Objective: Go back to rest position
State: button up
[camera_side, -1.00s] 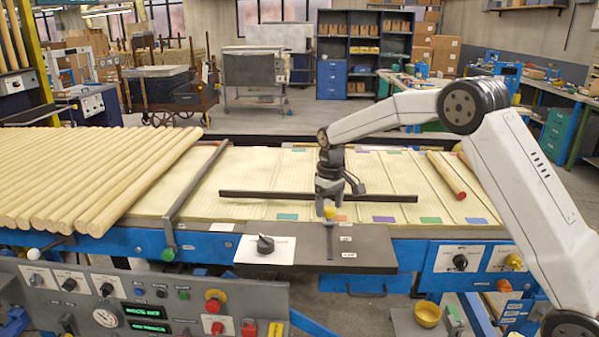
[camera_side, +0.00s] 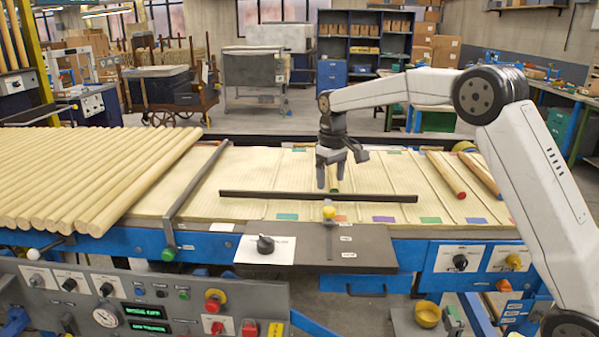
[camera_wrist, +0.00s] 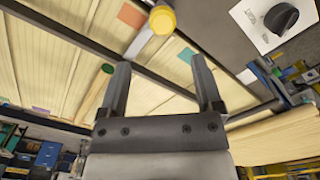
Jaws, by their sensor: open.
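My gripper (camera_side: 329,187) hangs above the slatted bed, fingers pointing down, open and empty. The yellow knob (camera_wrist: 162,20) is beyond the fingertips there, near the top edge.
A dark bar (camera_side: 270,195) lies across the bed below my gripper. Pale wooden rods (camera_side: 90,170) cover the bed's left side. A red-ended rod (camera_side: 446,176) lies to the right. A black dial (camera_side: 265,244) sits on the dark panel. The space above the bed is clear.

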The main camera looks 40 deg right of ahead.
dwell(0.4)
jog(key=shift+s+a+f, duration=0.25)
jog(key=shift+s+a, duration=0.15)
jog(key=shift+s, duration=0.1)
jog(key=shift+t, duration=0.7)
jog(key=s+a+f, duration=0.1)
jog(key=s, duration=0.2)
jog(key=s+a+f, duration=0.2)
jog(key=s, duration=0.2)
jog(key=s+a+f, duration=0.2)
jog(key=s, duration=0.1)
jog(key=shift+s+a+f, duration=0.1)
jog(key=shift+s, duration=0.1)
jog(key=s+a+f, duration=0.1)
jog(key=s+f, duration=0.1)
jog(key=s, duration=0.5)
jog(key=s+a+f+t, duration=0.1)
jog(key=s+a+f, duration=0.1)
jog(key=s, duration=0.4)
jog(key=shift+s+f, duration=0.4)
jog(key=shift+f, duration=0.3)
jog(key=shift+a, duration=0.1)
